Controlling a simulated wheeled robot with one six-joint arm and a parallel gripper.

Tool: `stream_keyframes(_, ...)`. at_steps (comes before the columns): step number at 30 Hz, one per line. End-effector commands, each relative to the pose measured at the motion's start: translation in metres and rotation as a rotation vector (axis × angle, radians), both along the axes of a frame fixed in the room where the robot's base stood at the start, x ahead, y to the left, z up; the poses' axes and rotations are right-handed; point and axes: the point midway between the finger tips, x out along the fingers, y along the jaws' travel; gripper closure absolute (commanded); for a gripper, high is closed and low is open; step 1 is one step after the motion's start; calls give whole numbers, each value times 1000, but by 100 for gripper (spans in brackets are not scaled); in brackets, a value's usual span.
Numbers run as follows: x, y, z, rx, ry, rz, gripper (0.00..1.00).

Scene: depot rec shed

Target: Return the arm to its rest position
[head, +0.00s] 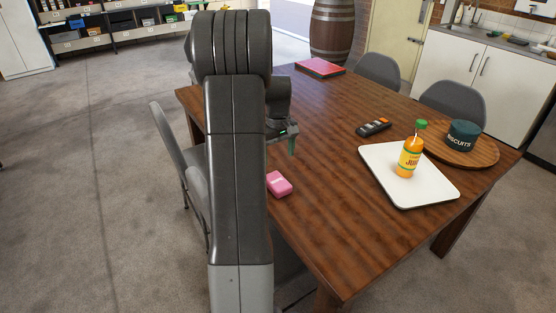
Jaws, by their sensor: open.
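My arm (237,150) rises up the middle of the head view and bends over at the top. My gripper (284,143) shows just right of the arm, over the left part of the wooden table (325,170). It is open, and no object shows in it. A greenish fingertip points down; the rest is partly hidden behind my arm. A pink block (279,184) lies on the table nearer to me than the gripper, apart from it.
On the table's right, a white tray (437,194) bears a juice bottle (409,158); a round wooden board (483,156) bears a dark biscuit tin (464,135). A black remote (374,127) and red book (320,67) lie farther back. Grey chairs (377,70) surround the table. Left floor is clear.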

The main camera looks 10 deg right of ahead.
Motion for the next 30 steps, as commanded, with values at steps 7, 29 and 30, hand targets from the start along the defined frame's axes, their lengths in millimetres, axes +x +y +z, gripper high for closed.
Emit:
stream_keyframes(7,0,0,0,0,0,0,22)
stream_keyframes(29,-1,0,-111,1,4,0,22)
stream_keyframes(30,-1,0,-119,1,4,0,22)
